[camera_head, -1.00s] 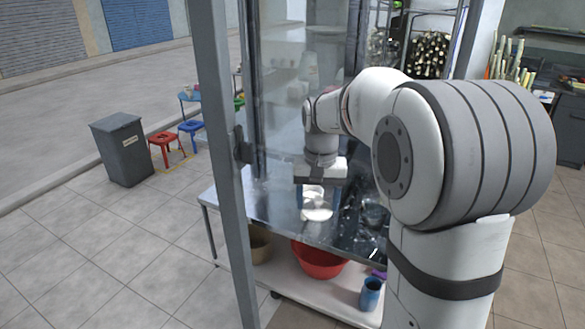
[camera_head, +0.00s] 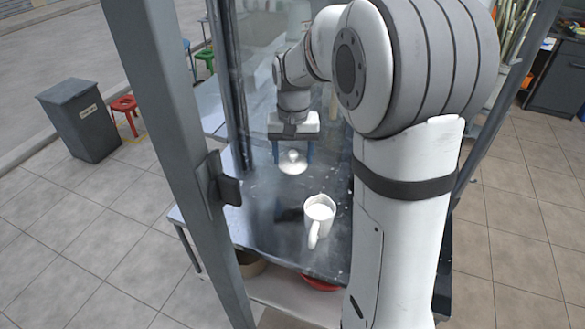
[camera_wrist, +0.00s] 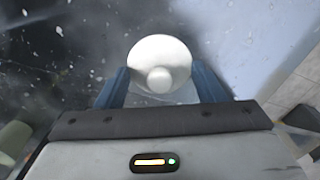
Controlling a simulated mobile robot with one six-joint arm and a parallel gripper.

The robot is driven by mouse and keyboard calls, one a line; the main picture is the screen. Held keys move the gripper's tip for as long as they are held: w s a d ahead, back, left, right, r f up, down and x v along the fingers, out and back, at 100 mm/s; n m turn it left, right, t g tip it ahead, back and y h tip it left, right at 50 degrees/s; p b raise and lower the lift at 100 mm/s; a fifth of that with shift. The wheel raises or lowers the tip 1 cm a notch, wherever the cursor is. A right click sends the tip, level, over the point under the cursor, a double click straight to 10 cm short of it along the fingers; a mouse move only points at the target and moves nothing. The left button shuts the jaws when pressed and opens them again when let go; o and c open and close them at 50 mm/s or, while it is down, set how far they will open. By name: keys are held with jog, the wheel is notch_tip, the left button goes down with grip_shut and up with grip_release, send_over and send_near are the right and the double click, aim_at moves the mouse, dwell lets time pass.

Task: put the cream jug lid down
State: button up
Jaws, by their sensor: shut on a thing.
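The cream jug lid (camera_head: 292,163) is a round white disc with a knob on top, held between the blue fingers of my gripper (camera_head: 293,155). In the wrist view the lid (camera_wrist: 160,58) shows between the two fingertips of my gripper (camera_wrist: 161,80), its knob toward the camera. The lid is over the dark metal worktop; I cannot tell whether it touches it. A white jug (camera_head: 318,218) with a handle stands upright and open on the worktop, nearer the camera and right of the lid.
The dark speckled worktop (camera_head: 265,232) has bare room around the jug and left of the lid. A grey metal post (camera_head: 180,150) with a bracket stands at the left front. A red basin (camera_head: 320,284) sits on the shelf below. A grey bin (camera_head: 82,120) stands on the floor.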

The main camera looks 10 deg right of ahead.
aim_at(293, 162)
jog(key=shift+f, duration=2.75)
jog(key=o, duration=1)
jog(key=shift+f, duration=0.1)
